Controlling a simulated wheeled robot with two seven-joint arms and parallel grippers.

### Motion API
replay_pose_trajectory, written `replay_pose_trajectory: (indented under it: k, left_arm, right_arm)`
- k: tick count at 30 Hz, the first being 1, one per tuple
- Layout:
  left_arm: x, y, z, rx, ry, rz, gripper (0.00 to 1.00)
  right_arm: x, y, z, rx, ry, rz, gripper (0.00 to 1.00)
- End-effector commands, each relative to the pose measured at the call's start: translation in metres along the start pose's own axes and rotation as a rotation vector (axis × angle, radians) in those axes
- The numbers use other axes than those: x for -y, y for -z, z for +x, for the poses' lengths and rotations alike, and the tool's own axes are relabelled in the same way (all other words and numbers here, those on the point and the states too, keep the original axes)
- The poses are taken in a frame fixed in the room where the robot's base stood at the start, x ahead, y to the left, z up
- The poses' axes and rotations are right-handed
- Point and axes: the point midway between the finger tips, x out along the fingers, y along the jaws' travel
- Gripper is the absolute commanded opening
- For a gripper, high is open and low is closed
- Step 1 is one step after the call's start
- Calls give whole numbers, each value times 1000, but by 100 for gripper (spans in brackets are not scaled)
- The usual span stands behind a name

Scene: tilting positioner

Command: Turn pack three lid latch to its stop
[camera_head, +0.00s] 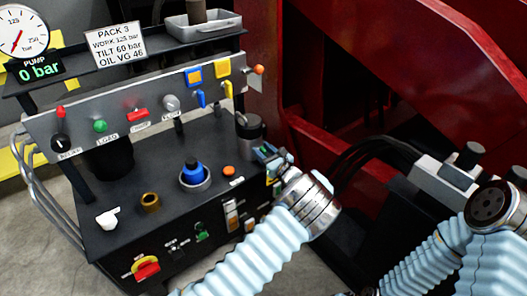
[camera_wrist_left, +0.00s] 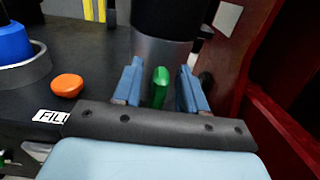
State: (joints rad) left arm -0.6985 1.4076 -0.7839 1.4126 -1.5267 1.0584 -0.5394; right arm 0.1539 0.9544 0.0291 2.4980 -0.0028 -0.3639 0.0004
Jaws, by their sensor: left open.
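A short green lever (camera_wrist_left: 160,87) stands upright in front of a grey and black cylinder (camera_wrist_left: 165,50) in the left wrist view. I take it for the lid latch, but no label on it shows. My left gripper (camera_wrist_left: 160,84) is open, with one blue finger on each side of the lever; gaps show on both sides. In the head view my left gripper (camera_head: 268,156) is at the right end of the black bench, just in front of the cylinder (camera_head: 250,128). The lever is not clear there. My right gripper does not show.
A PACK 3 sign (camera_head: 115,44) stands above the control panel (camera_head: 140,105). An orange button (camera_head: 229,171) and a blue knob (camera_head: 193,172) lie left of my left gripper. Red machinery (camera_head: 400,60) rises behind. Dark hoses (camera_head: 365,150) run to the right.

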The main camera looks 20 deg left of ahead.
Motion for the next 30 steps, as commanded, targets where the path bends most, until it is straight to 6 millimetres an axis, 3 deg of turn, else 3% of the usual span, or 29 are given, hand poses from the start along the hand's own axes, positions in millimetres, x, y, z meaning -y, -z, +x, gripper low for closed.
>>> replay_pose_trajectory:
  k: [5, 13, 23, 30]
  left_arm:
    - [0, 0, 0, 0, 0, 0, 40]
    - [0, 0, 0, 0, 0, 0, 0]
    - [0, 0, 0, -1, -1, 28, 0]
    - [3, 0, 0, -1, 0, 151, 0]
  right_arm:
    - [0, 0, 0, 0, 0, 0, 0]
    - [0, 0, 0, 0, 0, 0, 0]
    - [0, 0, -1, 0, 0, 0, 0]
    - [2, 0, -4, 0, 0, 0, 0]
